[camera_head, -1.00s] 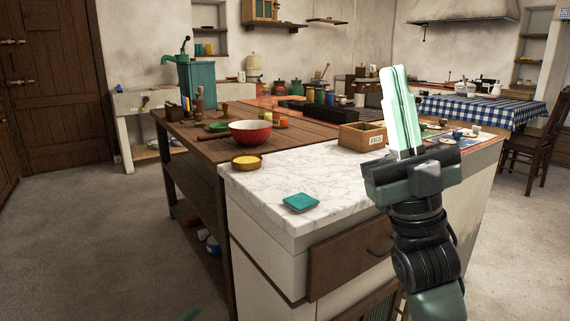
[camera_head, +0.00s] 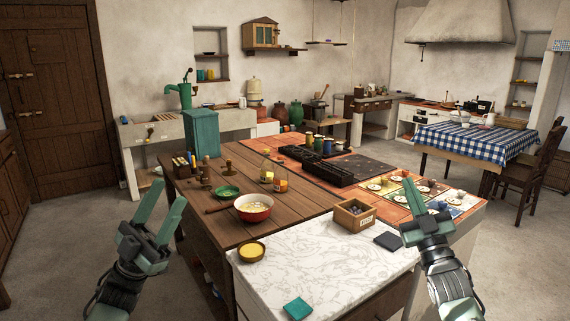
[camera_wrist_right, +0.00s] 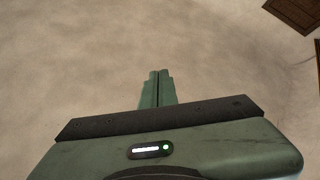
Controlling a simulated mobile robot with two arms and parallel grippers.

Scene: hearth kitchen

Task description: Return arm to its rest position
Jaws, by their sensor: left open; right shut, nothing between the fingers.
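My right gripper (camera_head: 421,218) is shut and empty in the head view. It is raised at the right of the kitchen island, in front of its right edge. Its closed fingers also show in the right wrist view (camera_wrist_right: 157,88), over bare pale floor. My left gripper (camera_head: 160,212) is open and empty, its two fingers spread apart. It is left of the island, over the floor. Nothing hangs from either gripper.
The island has a marble top (camera_head: 330,262) with a teal square (camera_head: 298,309), a dark square (camera_head: 388,241), a yellow dish (camera_head: 251,251) and a wooden box (camera_head: 354,215). A red bowl (camera_head: 253,208) stands on its wooden part. Floor (camera_head: 75,230) is clear at left.

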